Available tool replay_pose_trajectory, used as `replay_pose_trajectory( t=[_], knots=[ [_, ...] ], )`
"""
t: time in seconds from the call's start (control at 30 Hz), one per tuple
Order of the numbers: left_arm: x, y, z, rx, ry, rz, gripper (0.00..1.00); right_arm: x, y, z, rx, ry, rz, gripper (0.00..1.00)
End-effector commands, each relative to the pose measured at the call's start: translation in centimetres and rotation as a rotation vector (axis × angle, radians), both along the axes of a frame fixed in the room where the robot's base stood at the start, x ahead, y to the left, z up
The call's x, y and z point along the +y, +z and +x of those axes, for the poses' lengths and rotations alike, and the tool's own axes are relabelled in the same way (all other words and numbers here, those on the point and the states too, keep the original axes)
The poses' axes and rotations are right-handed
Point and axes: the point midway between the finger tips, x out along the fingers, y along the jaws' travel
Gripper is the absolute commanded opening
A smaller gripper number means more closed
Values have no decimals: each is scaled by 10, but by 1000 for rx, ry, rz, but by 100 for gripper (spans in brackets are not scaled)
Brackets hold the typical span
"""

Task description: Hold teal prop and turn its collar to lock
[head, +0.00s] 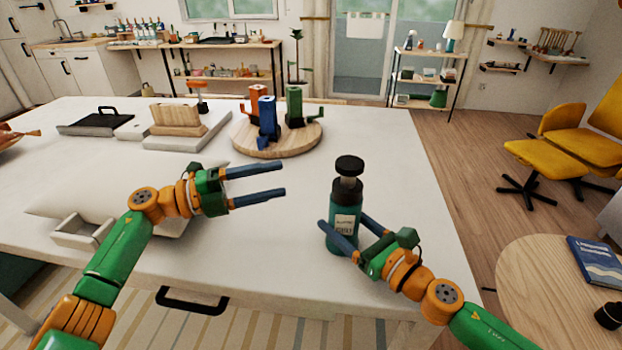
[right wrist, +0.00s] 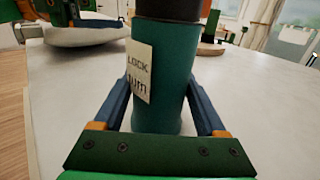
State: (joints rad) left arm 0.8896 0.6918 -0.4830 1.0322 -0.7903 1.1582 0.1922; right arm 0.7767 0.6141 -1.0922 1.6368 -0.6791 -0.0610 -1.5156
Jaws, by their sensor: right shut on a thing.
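The teal prop (head: 341,239) stands upright near the front right of the white table. It has a pale label with partly readable print, a dark collar (head: 347,187), a grey neck and a black cap (head: 350,164). It also shows in the right wrist view (right wrist: 170,80), its top cut off. My right gripper (head: 340,226) is shut on the prop's lower body, one finger on each side. My left gripper (head: 283,180) is open and empty, left of the prop at about collar height in the head view, its fingers pointing right.
A round wooden board (head: 277,143) with blue, orange and green tools stands behind. A wooden block on a white slab (head: 185,139) and a black-handled tray (head: 92,122) stand at back left. A small open box (head: 80,233) lies front left. Table right of the prop is clear.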

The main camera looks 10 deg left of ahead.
Motion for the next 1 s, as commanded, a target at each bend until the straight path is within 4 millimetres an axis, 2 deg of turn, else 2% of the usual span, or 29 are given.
replay_pose_trajectory(
  t=[0.03,0.1,0.2,0.27,0.3,0.4,0.47,0.53,0.63,0.7,0.77,0.87,1.0],
  knots=[
    [-9,11,2,-12,13,-63,78,0,1,0,-2,0,1,0],
    [-24,37,6,-20,62,-228,95,0,1,0,-2,0,1,0],
    [-33,80,8,67,163,-575,95,0,1,0,-2,0,1,0],
    [-41,91,6,173,218,-751,95,0,1,0,-2,0,1,0],
    [-55,94,0,234,247,-826,95,0,1,0,-1,0,0,0],
    [-73,98,-19,407,333,-1007,95,0,1,0,-1,0,0,0],
    [-81,95,-35,533,376,-1104,95,0,1,0,-1,0,1,0],
    [-95,81,-56,704,416,-1193,95,0,1,0,-1,0,0,0],
    [-107,41,-74,908,528,-1209,95,0,1,0,-1,0,1,0],
    [-113,22,-84,1001,585,-1200,95,0,1,0,-1,0,1,0],
    [-115,13,-89,1049,615,-1195,95,0,1,0,-2,0,1,0],
    [-119,7,-84,1076,634,-1189,95,0,1,0,-2,0,1,0],
    [-129,7,-50,1072,636,-1186,95,0,1,0,-2,0,1,0]
  ],
)
